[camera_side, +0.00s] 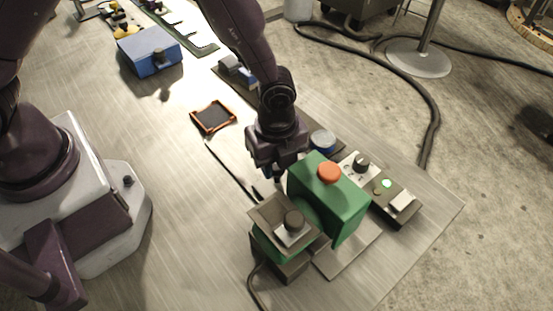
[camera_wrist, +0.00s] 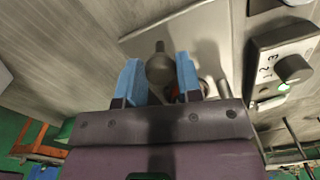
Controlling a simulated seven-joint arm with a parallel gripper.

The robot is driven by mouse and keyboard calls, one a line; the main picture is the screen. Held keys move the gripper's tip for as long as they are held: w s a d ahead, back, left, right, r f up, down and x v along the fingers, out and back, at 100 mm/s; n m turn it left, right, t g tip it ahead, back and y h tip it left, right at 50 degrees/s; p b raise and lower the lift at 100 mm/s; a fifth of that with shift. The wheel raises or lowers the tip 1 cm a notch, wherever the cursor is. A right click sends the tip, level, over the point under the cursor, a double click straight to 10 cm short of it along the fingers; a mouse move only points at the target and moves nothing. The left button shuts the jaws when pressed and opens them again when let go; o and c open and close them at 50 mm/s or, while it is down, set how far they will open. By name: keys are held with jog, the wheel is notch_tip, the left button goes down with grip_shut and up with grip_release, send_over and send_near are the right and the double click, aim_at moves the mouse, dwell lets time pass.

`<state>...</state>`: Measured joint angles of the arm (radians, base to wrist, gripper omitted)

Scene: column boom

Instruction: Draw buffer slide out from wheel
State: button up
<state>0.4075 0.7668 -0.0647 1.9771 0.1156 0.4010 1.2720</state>
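The green machine (camera_side: 335,200) with an orange button (camera_side: 329,173) stands near the plate's right end in the side view. In front of it is a lower green block (camera_side: 262,245) topped by a grey plate and a dark knob (camera_side: 293,220); I take this as the buffer slide. No wheel shows clearly. My gripper (camera_side: 276,172) is beside the machine's left face, its fingertips hidden there. In the wrist view its two blue fingers (camera_wrist: 159,72) stand apart, with a dark rounded handle (camera_wrist: 160,66) between them. I cannot tell whether they touch it.
A control strip with a dial (camera_side: 362,162) and a lit green button (camera_side: 386,183) runs behind the machine. A dark cable lies left of the machine.

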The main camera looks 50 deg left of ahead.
grip_shut()
jog(key=a, duration=1.4)
jog(key=o, duration=0.9)
grip_release()
jog(key=shift+d, duration=0.1)
jog(key=shift+r, duration=0.15)
